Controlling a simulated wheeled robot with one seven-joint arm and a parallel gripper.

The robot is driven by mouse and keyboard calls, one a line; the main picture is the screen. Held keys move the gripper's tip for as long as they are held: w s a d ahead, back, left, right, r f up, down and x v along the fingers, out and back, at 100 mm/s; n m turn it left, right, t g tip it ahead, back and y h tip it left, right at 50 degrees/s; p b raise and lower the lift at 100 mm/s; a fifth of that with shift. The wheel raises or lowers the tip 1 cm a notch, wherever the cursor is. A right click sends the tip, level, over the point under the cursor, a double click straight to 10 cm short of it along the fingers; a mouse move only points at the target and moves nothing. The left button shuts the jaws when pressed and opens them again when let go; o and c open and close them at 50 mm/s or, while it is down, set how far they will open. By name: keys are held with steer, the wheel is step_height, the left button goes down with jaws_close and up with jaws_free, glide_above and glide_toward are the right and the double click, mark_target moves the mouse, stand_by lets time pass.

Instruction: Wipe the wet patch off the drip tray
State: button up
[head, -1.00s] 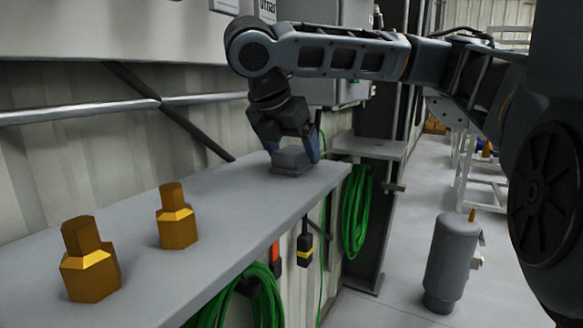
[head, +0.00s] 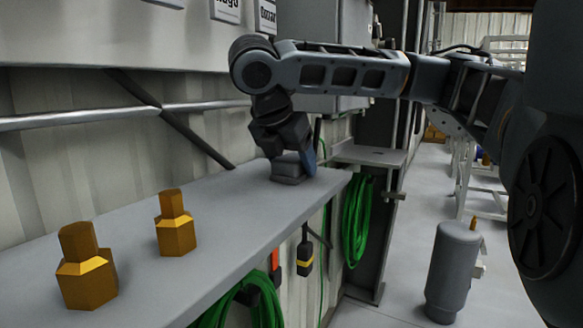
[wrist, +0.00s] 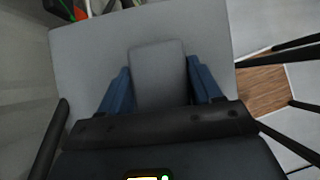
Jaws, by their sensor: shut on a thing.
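My gripper (head: 291,164) is over the far end of a long grey shelf (head: 215,210) in the head view, pointing down. It is shut on a small grey block (head: 286,180), which sits at or just above the shelf surface; I cannot tell whether it touches. In the wrist view, the block (wrist: 158,75) is between the two blue fingers, with the grey surface (wrist: 90,60) around it. I cannot make out a separate drip tray or a wet patch; the block and gripper hide the surface beneath them.
Two brass fittings (head: 86,266) (head: 175,223) stand on the near part of the shelf. Coiled green hoses (head: 357,215) hang below its edge. A wall with a diagonal brace is behind it. A grey cylinder (head: 453,270) stands on the floor at right.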

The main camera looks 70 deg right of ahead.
steer(key=shift+s+a+r+p, duration=0.1)
steer(key=shift+s+r+p, duration=0.35)
steer(key=shift+r+p, duration=0.45)
steer(key=shift+s+a+r+p, duration=0.15)
steer(key=shift+s+r+p, duration=0.35)
steer(key=shift+r+p, duration=0.35)
steer(key=shift+s+a+r+p, duration=0.1)
steer(key=shift+s+r+p, duration=0.35)
steer(key=shift+r+p, duration=0.4)
steer(key=shift+c, duration=0.3)
steer(key=shift+f, duration=0.1)
steer(key=shift+s, duration=0.15)
